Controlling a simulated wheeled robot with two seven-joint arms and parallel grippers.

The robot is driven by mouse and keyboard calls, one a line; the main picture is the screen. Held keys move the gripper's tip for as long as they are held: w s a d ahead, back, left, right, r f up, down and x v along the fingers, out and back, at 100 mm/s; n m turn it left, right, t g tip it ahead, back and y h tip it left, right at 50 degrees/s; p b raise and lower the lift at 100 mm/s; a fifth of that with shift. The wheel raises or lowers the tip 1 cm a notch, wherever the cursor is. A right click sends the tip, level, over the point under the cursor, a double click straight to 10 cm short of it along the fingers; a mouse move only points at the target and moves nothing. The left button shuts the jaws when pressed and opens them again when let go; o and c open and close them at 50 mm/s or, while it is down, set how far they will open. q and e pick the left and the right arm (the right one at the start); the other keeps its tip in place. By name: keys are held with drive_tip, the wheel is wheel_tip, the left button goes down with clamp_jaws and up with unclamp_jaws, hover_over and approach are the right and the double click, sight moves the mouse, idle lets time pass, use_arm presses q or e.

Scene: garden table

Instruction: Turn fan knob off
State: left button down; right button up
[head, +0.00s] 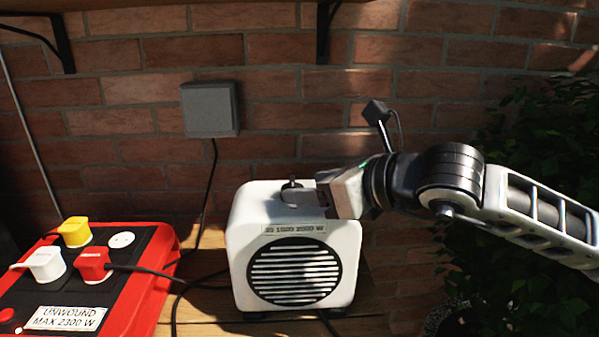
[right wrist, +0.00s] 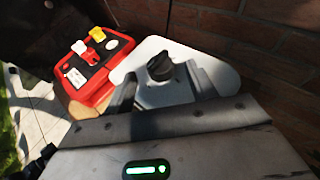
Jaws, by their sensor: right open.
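The white fan heater (head: 245,235) stands on the wooden table against the brick wall, with a round black grille on its front. Its dark knob (head: 291,188) is on the top face and also shows in the right wrist view (right wrist: 160,67). My right gripper (head: 322,194) reaches in from the right, low over the heater's top. In the right wrist view its two fingers (right wrist: 165,90) are apart, with the knob just ahead of and between them. It is open, and nothing is held. I cannot tell whether a fingertip touches the knob. My left gripper is not in view.
A red power box (head: 152,290) labelled "UNWOUND MAX 2300 W" lies at the left with yellow, white and red plugs. A grey wall box (head: 209,109) has a black cable hanging down. Leafy plants (head: 545,130) fill the right side.

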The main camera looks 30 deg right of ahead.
drive_tip(key=shift+p+x, duration=0.5)
drive_tip(key=shift+x, duration=1.15)
drive_tip(key=c, duration=1)
